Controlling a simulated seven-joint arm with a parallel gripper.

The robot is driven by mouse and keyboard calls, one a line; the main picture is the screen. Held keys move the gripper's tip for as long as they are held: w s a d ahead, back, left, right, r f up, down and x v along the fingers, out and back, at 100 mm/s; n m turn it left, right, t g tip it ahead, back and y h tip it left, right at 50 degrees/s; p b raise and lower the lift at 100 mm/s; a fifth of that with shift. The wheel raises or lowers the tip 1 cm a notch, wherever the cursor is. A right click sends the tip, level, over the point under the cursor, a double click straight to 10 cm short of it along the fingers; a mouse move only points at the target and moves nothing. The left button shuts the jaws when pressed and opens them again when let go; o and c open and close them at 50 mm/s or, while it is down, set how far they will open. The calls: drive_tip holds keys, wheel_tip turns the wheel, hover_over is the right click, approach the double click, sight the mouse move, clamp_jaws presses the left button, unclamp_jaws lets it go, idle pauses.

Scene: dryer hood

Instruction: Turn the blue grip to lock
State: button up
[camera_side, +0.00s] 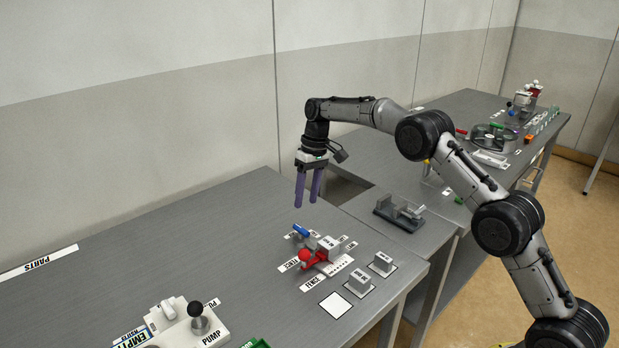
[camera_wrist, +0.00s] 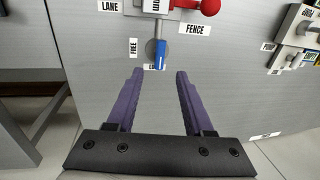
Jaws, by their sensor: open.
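The blue grip (camera_side: 300,230) is the end of a small lever beside a red-knobbed fixture (camera_side: 314,257) on the grey bench. In the wrist view the blue grip (camera_wrist: 161,54) hangs from a grey rod, between a label reading FREE and a partly hidden label at its lower end. My gripper (camera_side: 308,203) points down above the bench, up and behind the blue grip in the side view. Its purple fingers (camera_wrist: 159,72) are apart with nothing between them. In the wrist view the blue grip lies beyond the fingertips, near the middle of the gap.
Labelled grey blocks (camera_side: 360,281) and a white square (camera_side: 335,305) lie right of the fixture. A PUMP unit with a black knob (camera_side: 196,309) stands at the front. A dark metal fixture (camera_side: 399,213) sits behind.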

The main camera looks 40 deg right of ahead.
drive_tip(key=r, duration=0.2)
drive_tip(key=d+r, duration=0.1)
drive_tip(key=r, duration=0.2)
drive_tip(key=shift+r, duration=0.35)
